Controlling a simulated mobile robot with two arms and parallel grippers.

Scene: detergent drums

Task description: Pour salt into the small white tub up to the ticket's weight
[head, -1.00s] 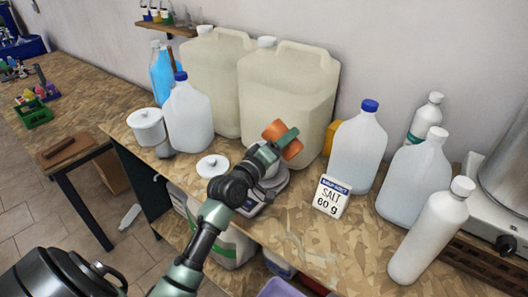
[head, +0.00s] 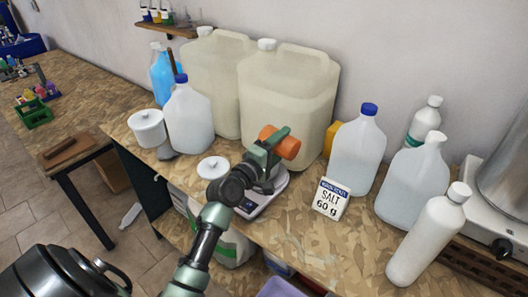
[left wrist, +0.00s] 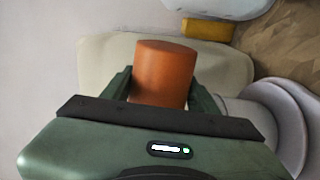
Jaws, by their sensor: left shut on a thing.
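My left gripper (head: 277,142) is shut on an orange cylinder (head: 289,149), held tilted above the scale (head: 271,200). In the left wrist view the orange cylinder (left wrist: 163,75) sits between the two fingers. The small white tub is mostly hidden behind my gripper in the head view; a pale rounded form beside the fingers in the wrist view may be it. The ticket (head: 331,199) reads "SALT 60 g" and stands right of the scale. I cannot read the scale's display. No falling salt is visible. My right gripper is not in view.
Two large cloudy jugs (head: 290,95) stand behind the scale. A blue-capped jug (head: 357,150) and white bottles (head: 430,235) stand to the right. The bench front (head: 310,240) below the ticket is clear.

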